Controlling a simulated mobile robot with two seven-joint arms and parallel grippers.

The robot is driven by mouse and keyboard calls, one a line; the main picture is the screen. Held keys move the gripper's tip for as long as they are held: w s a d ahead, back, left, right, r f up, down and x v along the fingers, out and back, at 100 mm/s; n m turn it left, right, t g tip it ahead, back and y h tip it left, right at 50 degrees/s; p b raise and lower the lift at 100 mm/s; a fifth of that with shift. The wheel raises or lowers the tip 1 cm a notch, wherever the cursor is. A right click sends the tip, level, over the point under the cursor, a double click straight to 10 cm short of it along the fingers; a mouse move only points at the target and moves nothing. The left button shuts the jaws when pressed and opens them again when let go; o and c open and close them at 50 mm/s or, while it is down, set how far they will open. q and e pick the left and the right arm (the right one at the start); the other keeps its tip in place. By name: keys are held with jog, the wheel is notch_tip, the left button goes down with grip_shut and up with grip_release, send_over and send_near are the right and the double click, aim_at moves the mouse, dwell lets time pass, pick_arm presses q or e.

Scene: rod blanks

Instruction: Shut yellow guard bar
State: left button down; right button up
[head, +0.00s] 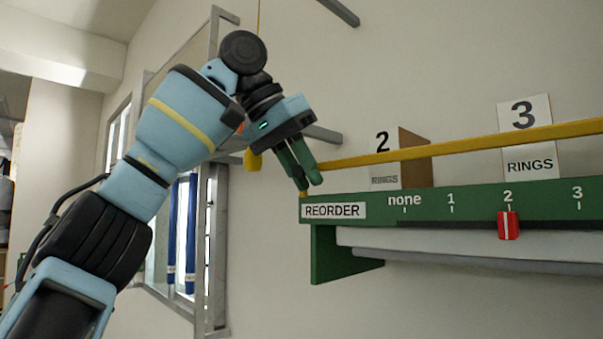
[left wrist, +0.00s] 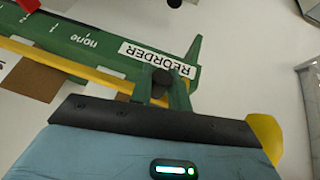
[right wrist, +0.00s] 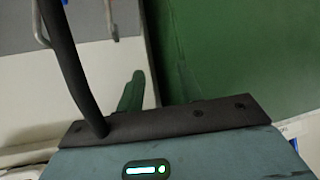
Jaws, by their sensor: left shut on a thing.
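The yellow guard bar (head: 465,145) runs across the head view above the green rail (head: 385,208) marked REORDER, with a gap between them. My left gripper (head: 308,182) is at the bar's left end. In the left wrist view its fingers are shut around a black knob (left wrist: 162,81) at the end of the yellow bar (left wrist: 105,82), beside the REORDER label. The exact contact is partly hidden by the fingers. My right gripper (right wrist: 157,90) shows only in the right wrist view, its fingers apart and empty beside a green panel (right wrist: 245,55).
A red slider (head: 508,226) sits at 2 on the rail. Cards marked 2 (head: 385,155) and 3 (head: 525,115) stand behind the bar. A yellow pull handle (head: 252,160) hangs beside my left gripper. Blue rods (head: 190,235) stand in a frame at left.

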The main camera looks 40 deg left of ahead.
pick_arm(q)
jog(key=shift+w+r+g, duration=0.15)
jog(key=shift+w+g, duration=0.1)
jog(key=shift+g, duration=0.35)
dwell(0.4)
jog(key=c, duration=1.3)
grip_release()
jog(key=shift+c, duration=0.2)
jog(key=shift+d+r, duration=0.1)
jog(key=shift+d, duration=0.05)
